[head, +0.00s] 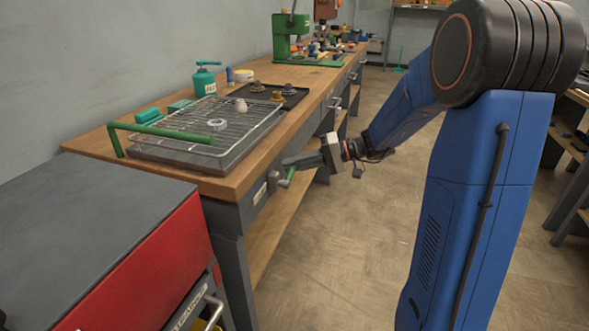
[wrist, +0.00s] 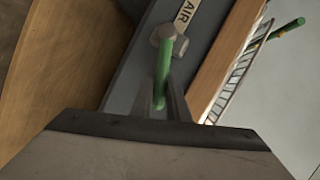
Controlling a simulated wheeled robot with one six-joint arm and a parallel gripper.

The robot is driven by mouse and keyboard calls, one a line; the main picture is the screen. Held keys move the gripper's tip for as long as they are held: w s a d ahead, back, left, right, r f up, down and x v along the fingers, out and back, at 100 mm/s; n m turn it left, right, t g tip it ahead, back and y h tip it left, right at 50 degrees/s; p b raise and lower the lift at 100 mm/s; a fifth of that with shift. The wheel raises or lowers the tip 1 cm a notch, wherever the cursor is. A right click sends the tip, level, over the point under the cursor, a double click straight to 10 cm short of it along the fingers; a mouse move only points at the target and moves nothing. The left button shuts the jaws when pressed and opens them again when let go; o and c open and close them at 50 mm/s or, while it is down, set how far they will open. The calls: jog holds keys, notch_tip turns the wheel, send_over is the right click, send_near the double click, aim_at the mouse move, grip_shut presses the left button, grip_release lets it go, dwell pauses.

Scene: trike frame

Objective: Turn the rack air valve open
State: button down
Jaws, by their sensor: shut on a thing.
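The rack air valve is mounted on the grey front face of the bench, below the worktop edge. Its green lever (head: 287,177) shows in the head view, and it also shows in the wrist view (wrist: 164,72) with a grey metal hub (wrist: 168,42) at its far end. A label reading "AIR" (wrist: 186,12) is beside the hub. My gripper (head: 290,163) is at the lever from the aisle side. Its fingers are shut on the lever's near end, which they partly hide in both views.
A wire rack (head: 225,124) with a green handle bar (head: 160,131) sits on the wooden bench (head: 200,179) above the valve. A red and grey cabinet (head: 130,268) stands at the near left. The floor (head: 335,235) right of the bench is clear.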

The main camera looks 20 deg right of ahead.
jog(key=shift+s+a+r+n+t+h, duration=0.15)
jog(key=shift+s+r+n+t+h, duration=0.1)
jog(key=shift+r+n, duration=0.25)
jog(key=shift+s+a+r+n+t+h, duration=0.2)
jog(key=shift+r+n+t+h, duration=0.1)
jog(key=shift+r+n, duration=0.25)
jog(key=shift+s+a+r+n+t+h, duration=0.15)
jog(key=shift+s+r+n+t+h, duration=0.15)
jog(key=shift+n, duration=0.35)
jog(key=c, duration=1.7)
grip_release()
jog(key=shift+w+d, duration=0.1)
